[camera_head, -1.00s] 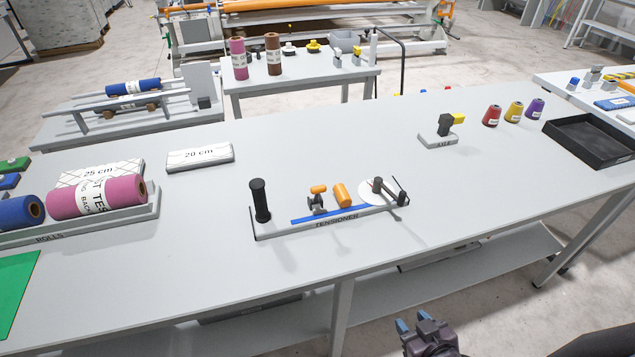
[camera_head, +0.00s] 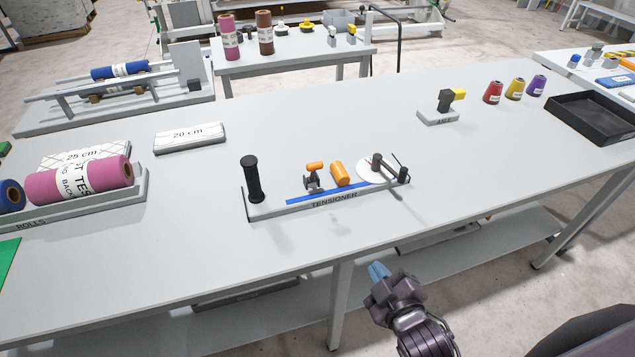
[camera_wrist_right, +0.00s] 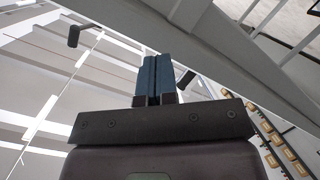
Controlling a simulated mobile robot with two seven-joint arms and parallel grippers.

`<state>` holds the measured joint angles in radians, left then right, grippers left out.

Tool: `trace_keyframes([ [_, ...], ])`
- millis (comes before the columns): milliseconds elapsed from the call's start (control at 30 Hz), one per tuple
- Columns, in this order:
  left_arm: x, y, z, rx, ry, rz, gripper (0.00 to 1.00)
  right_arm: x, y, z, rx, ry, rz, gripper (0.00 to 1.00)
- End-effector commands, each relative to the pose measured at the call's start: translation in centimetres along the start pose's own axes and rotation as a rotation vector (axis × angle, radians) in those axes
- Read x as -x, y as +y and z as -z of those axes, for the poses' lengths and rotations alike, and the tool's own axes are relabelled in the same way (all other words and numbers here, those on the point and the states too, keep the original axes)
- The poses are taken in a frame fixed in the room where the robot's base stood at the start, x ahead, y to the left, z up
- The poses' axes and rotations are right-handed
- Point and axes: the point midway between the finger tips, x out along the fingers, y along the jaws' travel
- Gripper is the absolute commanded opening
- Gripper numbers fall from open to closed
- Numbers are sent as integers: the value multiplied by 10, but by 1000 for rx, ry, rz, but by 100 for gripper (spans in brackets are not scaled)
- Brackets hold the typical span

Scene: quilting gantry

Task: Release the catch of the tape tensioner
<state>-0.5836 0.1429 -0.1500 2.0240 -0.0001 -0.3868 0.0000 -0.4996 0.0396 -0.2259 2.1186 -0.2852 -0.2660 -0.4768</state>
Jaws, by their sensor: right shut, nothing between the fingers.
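The tape tensioner (camera_head: 330,201) lies on the grey table, a low grey base with a TENSIONER label on its front. Which part is the catch I cannot tell. My right gripper (camera_head: 378,271) is shut and empty, in front of the table's front edge, apart from the tensioner. Its blue fingertips (camera_wrist_right: 154,78) are together in the right wrist view. My left gripper is not in view.
A rolls tray (camera_head: 143,187) with pink and blue rolls stands at the left. The tabletop around the tensioner is clear.

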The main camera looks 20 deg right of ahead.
Motion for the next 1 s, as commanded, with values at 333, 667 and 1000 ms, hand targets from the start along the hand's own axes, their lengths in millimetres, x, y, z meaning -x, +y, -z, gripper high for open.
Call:
trace_keyframes([
  [333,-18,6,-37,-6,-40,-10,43,-21,4,73,548,152,-204,0],
  [667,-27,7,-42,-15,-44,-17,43,-23,13,109,818,181,-335,0],
  [1000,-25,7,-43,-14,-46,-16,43,-22,14,112,833,183,-344,0],
])
